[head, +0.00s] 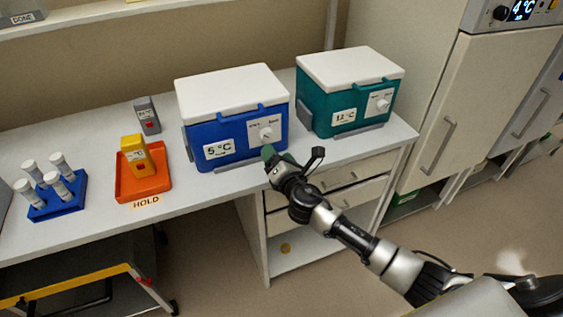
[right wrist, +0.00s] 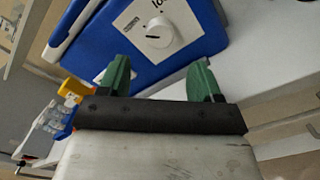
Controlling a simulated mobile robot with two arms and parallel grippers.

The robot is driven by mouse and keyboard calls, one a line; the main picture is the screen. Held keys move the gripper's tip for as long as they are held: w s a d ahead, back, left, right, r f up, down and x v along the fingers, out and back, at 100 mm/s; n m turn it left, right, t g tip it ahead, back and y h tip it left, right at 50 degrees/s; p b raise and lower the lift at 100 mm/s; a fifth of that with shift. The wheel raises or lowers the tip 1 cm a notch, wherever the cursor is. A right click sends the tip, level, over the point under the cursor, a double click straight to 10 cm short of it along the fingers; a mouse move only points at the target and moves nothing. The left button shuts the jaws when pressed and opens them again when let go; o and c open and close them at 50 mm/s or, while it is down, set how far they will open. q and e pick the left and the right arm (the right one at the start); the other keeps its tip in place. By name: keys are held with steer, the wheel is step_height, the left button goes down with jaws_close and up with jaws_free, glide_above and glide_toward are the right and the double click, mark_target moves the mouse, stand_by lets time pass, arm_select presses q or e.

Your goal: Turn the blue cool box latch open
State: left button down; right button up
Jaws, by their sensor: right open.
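The blue cool box (head: 225,125) with a white lid and a 5 °C label stands on the bench. Its latch is a white round knob (head: 266,133) on a white plate at the front right. In the right wrist view the knob (right wrist: 159,32) is just ahead of the fingers, with a dark mark on it. My right gripper (head: 268,153) is in front of the box, below the knob. In the right wrist view its green fingers (right wrist: 160,80) are apart with nothing between them, and the knob is not between them. My left gripper is not in view.
A teal cool box (head: 330,95) labelled 12 °C stands to the right. An orange tray (head: 160,186) with a yellow device (head: 136,152), a grey device (head: 147,115) and a blue tube rack (head: 42,212) are to the left. Drawers lie under the bench.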

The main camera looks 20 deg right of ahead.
steer(key=shift+s, duration=1.55)
steer(key=s+d+f+m+g, duration=0.1)
steer(key=s+f+m+g, duration=0.1)
steer(key=f, duration=0.4)
steer(key=s+d+f+m+g+h, duration=0.1)
steer(key=d+f+m, duration=0.15)
steer(key=f, duration=0.45)
steer(key=s+f+m+g, duration=0.2)
steer(key=f, duration=0.4)
steer(key=s+d+f+m+g, duration=0.2)
steer(key=s+f+m+g, duration=0.4)
steer(key=s+f, duration=0.8)
steer(key=s+f+m+g, duration=0.2)
steer(key=s+f+m, duration=0.2)
steer(key=s, duration=0.6)
steer(key=s+a+f+m+g, duration=0.1)
steer(key=s+f+m+g, duration=0.1)
steer(key=s+f+m, duration=0.2)
steer(key=s+a+f+m+g, duration=0.1)
steer(key=s+f+m, duration=0.3)
steer(key=s+f, duration=0.5)
steer(key=s+g, duration=0.1)
steer(key=s, duration=0.7)
steer(key=shift+s+m, duration=0.35)
steer(key=shift+c, duration=0.3)
